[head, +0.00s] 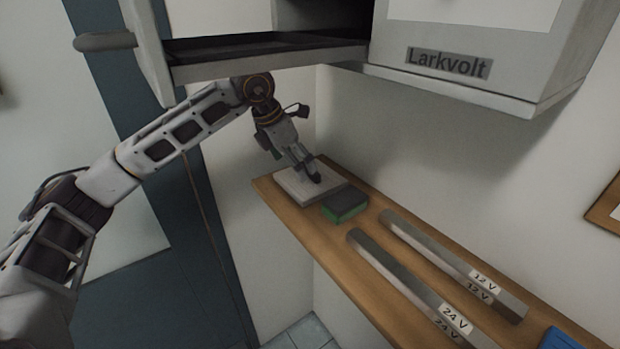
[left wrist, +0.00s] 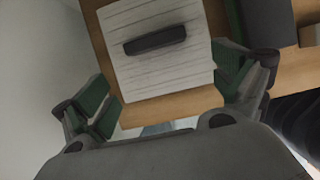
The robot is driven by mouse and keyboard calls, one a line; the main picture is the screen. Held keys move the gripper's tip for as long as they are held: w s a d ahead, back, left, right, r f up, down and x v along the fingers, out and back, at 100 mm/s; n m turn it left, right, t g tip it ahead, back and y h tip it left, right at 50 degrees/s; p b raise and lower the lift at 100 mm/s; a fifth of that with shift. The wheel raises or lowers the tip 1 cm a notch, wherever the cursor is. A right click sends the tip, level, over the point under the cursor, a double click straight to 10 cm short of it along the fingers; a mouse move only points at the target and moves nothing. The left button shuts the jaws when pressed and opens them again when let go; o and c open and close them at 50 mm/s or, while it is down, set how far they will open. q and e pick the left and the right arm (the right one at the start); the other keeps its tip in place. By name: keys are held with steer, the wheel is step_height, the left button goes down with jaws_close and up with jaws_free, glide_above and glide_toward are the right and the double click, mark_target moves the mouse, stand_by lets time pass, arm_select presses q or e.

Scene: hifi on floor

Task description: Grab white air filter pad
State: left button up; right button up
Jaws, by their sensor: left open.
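The white air filter pad (head: 293,188) lies flat at the far left end of the wooden shelf. My left gripper (head: 306,171) is just above it, pointing down. In the left wrist view the pad (left wrist: 150,75) shows a ridged white face with a dark bar across it. My open left gripper (left wrist: 160,72) shows two green-padded fingers, one on each side of the pad's lower part. The right finger looks very close to the pad's edge; I cannot tell whether it touches. My right gripper is not in view.
A green and black block (head: 345,204) lies beside the pad. Two long metal bars, labelled 24 V (head: 410,285) and 12 V (head: 450,262), lie along the shelf (head: 300,222). A blue object (head: 558,339) is at lower right. An open Larkvolt cabinet (head: 460,45) hangs above.

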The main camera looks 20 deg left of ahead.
mark_target(310, 175)
arm_select(q)
steer(key=shift+w+d, duration=0.15)
steer(key=shift+d, duration=0.05)
steer(key=shift+w+d+r+p, duration=0.1)
steer(key=shift+w+d+p, duration=0.4)
steer(key=shift+w+d, duration=0.4)
steer(key=shift+p+x, duration=0.4)
steer(key=shift+x, duration=0.55)
steer(key=shift+w+f, duration=0.35)
steer(key=shift+f, duration=0.25)
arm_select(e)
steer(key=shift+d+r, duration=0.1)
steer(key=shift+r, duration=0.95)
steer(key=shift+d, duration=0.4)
arm_select(q)
steer(key=shift+c, duration=0.8)
steer(key=c, duration=1)
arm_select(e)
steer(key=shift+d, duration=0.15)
